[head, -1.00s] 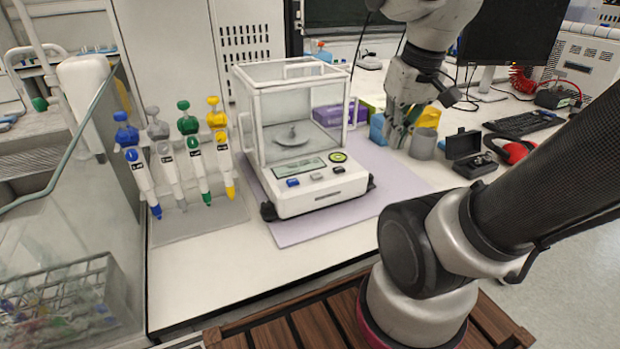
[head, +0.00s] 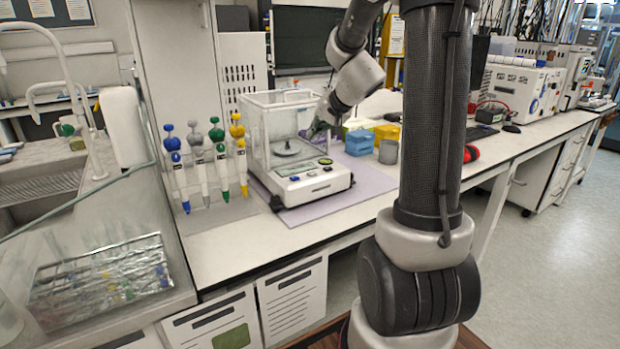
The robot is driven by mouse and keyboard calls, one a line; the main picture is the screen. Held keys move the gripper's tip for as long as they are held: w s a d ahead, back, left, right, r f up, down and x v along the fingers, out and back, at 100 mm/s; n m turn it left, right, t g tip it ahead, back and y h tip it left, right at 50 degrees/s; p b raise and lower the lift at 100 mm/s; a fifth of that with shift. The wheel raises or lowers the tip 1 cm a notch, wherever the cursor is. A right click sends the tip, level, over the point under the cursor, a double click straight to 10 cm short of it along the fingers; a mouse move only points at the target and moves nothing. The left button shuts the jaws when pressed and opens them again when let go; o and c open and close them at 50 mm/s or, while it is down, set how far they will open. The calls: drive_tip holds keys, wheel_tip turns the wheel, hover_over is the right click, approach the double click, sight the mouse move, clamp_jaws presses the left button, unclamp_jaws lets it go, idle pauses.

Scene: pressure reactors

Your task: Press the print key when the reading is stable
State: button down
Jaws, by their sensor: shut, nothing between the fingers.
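The balance (head: 318,186) stands on the lilac mat (head: 362,186), with a clear glass draft shield (head: 270,115) and a round pan (head: 286,148) inside. Its front panel has a small greenish display (head: 294,168), a blue key (head: 294,178), other small keys and a round green-ringed mark (head: 325,161). The digits and key labels are too small to read, so I cannot tell which is the print key or whether the reading is steady. My gripper (head: 317,131) is shut and empty, beside the right side of the shield, above the panel's height. Its fingertips are small and dark here.
A rack of colored pipettes (head: 226,208) stands left of the balance. A blue block (head: 359,143), a yellow block (head: 387,133) and a grey cup (head: 389,152) stand to its right. The bench front (head: 240,248) is clear. A tube rack (head: 100,285) is at lower left.

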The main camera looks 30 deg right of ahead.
sight(314, 171)
drive_tip(key=shift+s+a, duration=0.1)
drive_tip(key=shift+f, duration=4.4)
drive_tip(key=shift+f, duration=0.4)
drive_tip(key=shift+f, duration=0.45)
drive_tip(key=shift+r, duration=0.85)
drive_tip(key=shift+r, duration=0.1)
